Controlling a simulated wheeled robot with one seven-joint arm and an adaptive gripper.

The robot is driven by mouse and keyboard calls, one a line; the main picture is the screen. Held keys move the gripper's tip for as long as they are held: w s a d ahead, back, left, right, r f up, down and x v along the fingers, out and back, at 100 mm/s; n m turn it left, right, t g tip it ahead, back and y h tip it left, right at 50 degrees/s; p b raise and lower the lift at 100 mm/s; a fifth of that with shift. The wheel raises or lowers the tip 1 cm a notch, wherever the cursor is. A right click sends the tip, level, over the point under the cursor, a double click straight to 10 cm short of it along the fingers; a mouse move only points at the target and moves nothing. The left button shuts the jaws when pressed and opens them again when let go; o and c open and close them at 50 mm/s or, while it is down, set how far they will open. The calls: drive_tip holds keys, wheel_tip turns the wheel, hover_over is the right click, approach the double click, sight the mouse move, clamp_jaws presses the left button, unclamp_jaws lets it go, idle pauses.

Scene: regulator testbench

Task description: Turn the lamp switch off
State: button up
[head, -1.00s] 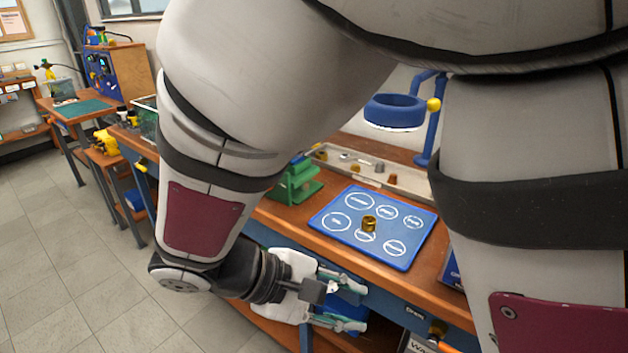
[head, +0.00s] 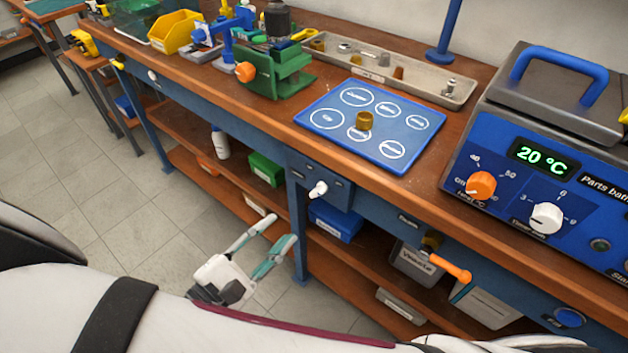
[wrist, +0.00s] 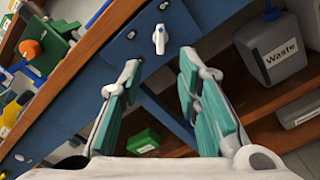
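A white switch knob (head: 318,189) sits on a small blue panel on the front of the bench, below the blue mat. It looks like the lamp switch, but I cannot read its label. It also shows in the wrist view (wrist: 159,38), upper middle, with a small blue mark. My gripper (head: 281,228) is open and empty, in front of the bench, lower left of the knob. In the wrist view its teal fingers (wrist: 160,62) point toward the knob, apart from it. The lamp head is not in view now.
The blue mat (head: 420,150) with a brass part (head: 364,121) lies on the bench top. An orange drain lever (head: 451,267) sticks out from the bench front at right. A blue bath unit (head: 500,150) stands at right. Shelves with bins (head: 265,168) lie below.

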sight(314, 196)
drive_tip(key=b+x, duration=0.1)
drive_tip(key=x, duration=1)
drive_tip(key=shift+w+d, duration=0.1)
drive_tip(key=shift+d, duration=0.05)
clamp_jaws()
